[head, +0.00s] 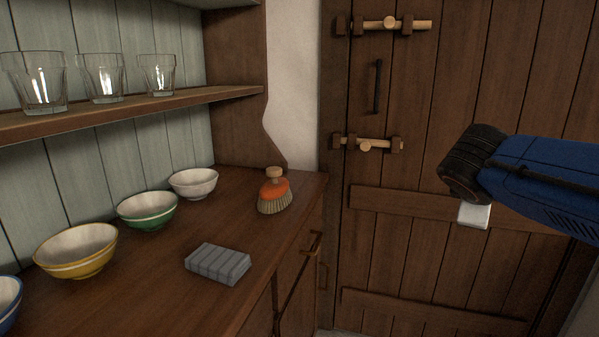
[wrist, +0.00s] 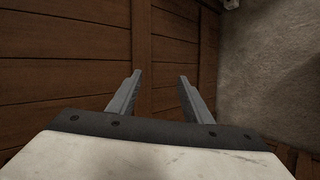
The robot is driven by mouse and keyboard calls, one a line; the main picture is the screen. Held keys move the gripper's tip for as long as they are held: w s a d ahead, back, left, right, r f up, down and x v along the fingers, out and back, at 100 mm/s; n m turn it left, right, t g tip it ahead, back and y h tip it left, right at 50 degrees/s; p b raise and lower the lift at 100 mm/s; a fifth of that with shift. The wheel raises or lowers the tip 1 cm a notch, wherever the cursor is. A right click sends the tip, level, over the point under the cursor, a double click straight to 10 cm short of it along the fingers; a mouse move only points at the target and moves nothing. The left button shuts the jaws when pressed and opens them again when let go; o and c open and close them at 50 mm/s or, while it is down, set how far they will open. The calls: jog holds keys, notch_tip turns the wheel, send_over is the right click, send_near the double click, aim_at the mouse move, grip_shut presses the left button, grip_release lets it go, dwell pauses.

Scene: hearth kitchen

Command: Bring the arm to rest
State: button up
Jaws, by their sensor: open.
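My gripper (wrist: 158,78) shows in the wrist view with its two grey fingers apart and nothing between them. Beyond the fingers are dark wooden planks and a grey plaster wall. In the head view my blue and black arm reaches in from the right edge, in front of the plank door (head: 420,230). The fingers are not visible in the head view. The arm appears apart from the counter and the things on it.
Three glasses stand on the shelf (head: 150,106) above. The door has two wooden bolts and a dark handle (head: 377,87).

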jog(key=s+a+f+m+g+y, duration=0.1)
jog(key=s+a+f+m+y, duration=0.2)
jog(key=s+f, duration=0.6)
jog(key=s+a+f+m+g+y, duration=0.2)
jog(key=s+a+f+m+y, duration=0.2)
jog(key=s+a+f+m, duration=0.2)
notch_tip(320, 180, down, 4)
jog(key=s+m, duration=0.2)
jog(key=shift+s+f, duration=0.25)
jog(key=shift+s, duration=0.15)
